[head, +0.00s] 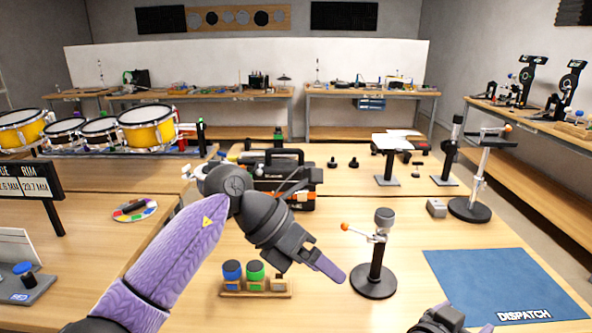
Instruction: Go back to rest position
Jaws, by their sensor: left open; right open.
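My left arm reaches in from the lower left with a purple sleeve. Its dark grey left gripper (328,268) is open and empty above the table, between a small wooden rack and a black stand. Its purple fingertips point right and down, and seem apart from the stand. My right gripper (474,326) shows only partly at the bottom edge, near the front of the blue mat. It is open, and most of it is cut off by the frame.
A wooden rack (256,294) holds blue-capped and green-capped jars. The black stand (373,281) has an orange-tipped lever. A blue mat marked DISPATCH (500,280) lies at right. A black toolbox (282,172) and yellow drums (148,129) stand behind. The table between stand and mat is clear.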

